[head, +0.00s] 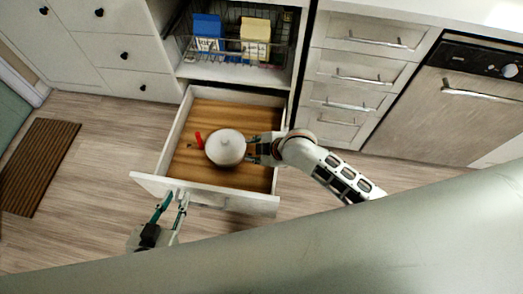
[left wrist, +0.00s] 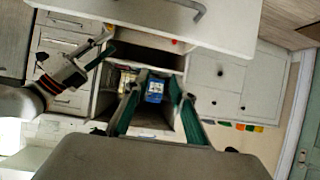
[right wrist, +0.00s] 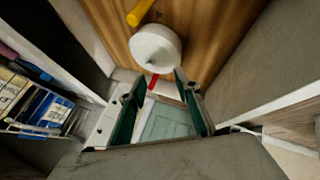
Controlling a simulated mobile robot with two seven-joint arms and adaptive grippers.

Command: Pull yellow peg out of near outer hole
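A yellow cylinder (right wrist: 140,12), perhaps the peg, lies at the top edge of the right wrist view, partly cut off. I see no hole around it, and I cannot make it out in the head view. My right gripper (head: 250,149) is open over the drawer, close to the right side of a white lidded pot (head: 226,147). Its fingers (right wrist: 158,76) are apart in the right wrist view, with the pot beyond their tips. My left gripper (head: 174,194) is open and empty at the drawer's front panel; its parted fingers also show in the left wrist view (left wrist: 155,80).
A small red object (head: 199,140) lies left of the pot in the open wooden-floored drawer (head: 202,192). Above it, a wire rack (head: 228,60) holds a blue carton (head: 206,32) and a cream carton (head: 255,36). A brown mat (head: 40,165) lies on clear floor at left.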

